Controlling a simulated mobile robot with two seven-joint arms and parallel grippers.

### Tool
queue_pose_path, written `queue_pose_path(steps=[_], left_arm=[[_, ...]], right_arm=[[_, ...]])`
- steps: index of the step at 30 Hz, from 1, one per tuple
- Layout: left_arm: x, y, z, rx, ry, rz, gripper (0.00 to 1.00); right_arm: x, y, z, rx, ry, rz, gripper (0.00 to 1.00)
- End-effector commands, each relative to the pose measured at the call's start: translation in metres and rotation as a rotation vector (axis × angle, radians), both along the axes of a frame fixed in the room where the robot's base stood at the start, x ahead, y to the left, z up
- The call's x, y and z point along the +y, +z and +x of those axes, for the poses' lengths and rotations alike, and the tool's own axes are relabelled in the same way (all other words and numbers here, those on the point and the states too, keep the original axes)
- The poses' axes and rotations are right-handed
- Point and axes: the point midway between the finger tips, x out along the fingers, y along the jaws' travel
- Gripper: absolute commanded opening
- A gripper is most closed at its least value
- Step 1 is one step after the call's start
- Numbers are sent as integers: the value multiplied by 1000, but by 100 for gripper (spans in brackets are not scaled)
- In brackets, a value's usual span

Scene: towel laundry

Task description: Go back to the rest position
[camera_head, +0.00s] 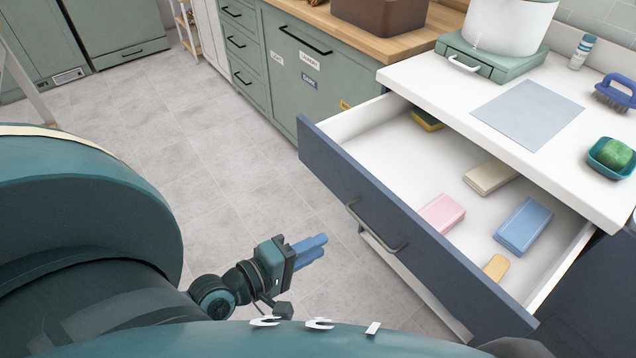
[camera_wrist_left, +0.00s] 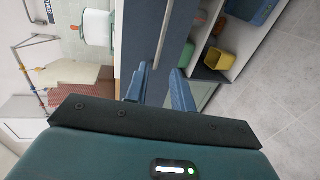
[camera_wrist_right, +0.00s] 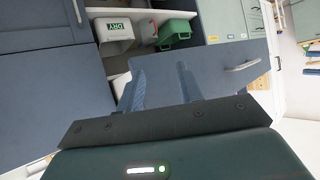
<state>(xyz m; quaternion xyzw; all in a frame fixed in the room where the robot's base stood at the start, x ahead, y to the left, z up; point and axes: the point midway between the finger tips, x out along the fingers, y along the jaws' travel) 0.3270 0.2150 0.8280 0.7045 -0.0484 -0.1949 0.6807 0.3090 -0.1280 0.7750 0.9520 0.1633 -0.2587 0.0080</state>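My left gripper (camera_head: 312,250) is over the floor in the head view, left of the open drawer's front and clear of it. Its blue fingers show apart in the left wrist view (camera_wrist_left: 158,70), with nothing between them. My right gripper does not show clearly in the head view. In the right wrist view (camera_wrist_right: 160,70) its two blue fingers stand apart and hold nothing. The drawer front (camera_wrist_right: 225,65) is behind and beside those fingers, and I cannot tell the distance.
The open drawer (camera_head: 430,172) holds a pink block (camera_head: 442,213), a blue block (camera_head: 523,226) and other small blocks. The white counter (camera_head: 440,83) above bears a pot (camera_head: 505,25), grey mat (camera_head: 528,113) and brush (camera_head: 614,93). Tiled floor (camera_head: 185,150) at left is free.

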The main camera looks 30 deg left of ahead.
Motion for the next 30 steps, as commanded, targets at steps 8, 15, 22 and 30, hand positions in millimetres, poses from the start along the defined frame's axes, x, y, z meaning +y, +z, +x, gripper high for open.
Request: queue_pose_path(steps=[8, 15, 22, 30], left_arm=[[-2, 0, 0, -3, -7, 26, 25], [-36, -10, -11, -68, -190, 580, 25], [-65, -28, -21, -136, -462, 1218, 25], [-72, -36, -24, -161, -575, 1439, 25]], right_arm=[[0, 2, 0, -1, -1, 1, 36], [-4, 23, 0, 12, -18, -9, 36], [-12, 19, -7, 61, -31, -44, 36], [-16, 14, -7, 73, -37, -58, 36]])
